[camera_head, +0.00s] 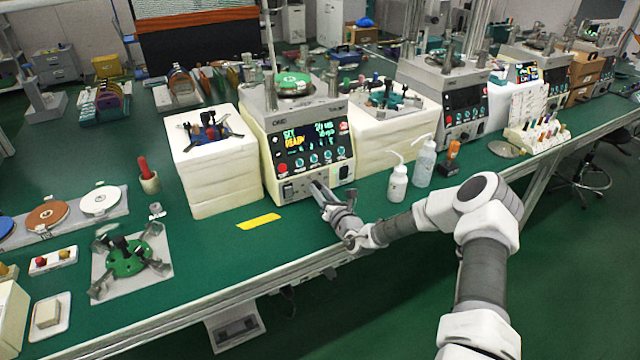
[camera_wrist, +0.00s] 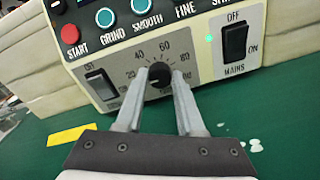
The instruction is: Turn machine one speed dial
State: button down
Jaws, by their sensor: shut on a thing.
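Machine one (camera_head: 305,145) stands on the green bench with its lit display facing me. Its lower panel carries the black speed dial (camera_wrist: 159,74), which shows in the wrist view under printed numbers such as 40, 60 and 80. My gripper (camera_wrist: 161,80) is shut on the dial, one finger on each side of it. In the head view my gripper (camera_head: 316,186) reaches the lower front of the machine and hides the dial. A rocker switch (camera_wrist: 101,86) is left of the dial, and the mains switch (camera_wrist: 235,41) is to its right.
A red start button (camera_wrist: 70,34) and teal buttons (camera_wrist: 105,17) sit just above the dial. A yellow strip (camera_head: 258,221) lies on the bench left of my gripper. White bottles (camera_head: 397,183) stand to the right, near my arm.

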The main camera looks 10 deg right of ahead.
jog(key=m+p, duration=0.3)
jog(key=m, duration=0.6)
jog(key=m+p, duration=0.1)
jog(key=m, duration=0.2)
jog(key=shift+f+g+y, duration=0.15)
jog(key=shift+g+y, duration=0.15)
jog(key=shift+y, duration=0.1)
dwell(0.3)
jog(key=c, duration=0.5)
grip_release()
jog(key=shift+d, duration=0.1)
jog(key=p+v, duration=0.1)
jog(key=v, duration=1.6)
jog(key=shift+s+p, duration=0.2)
jog(key=shift+p, duration=0.15)
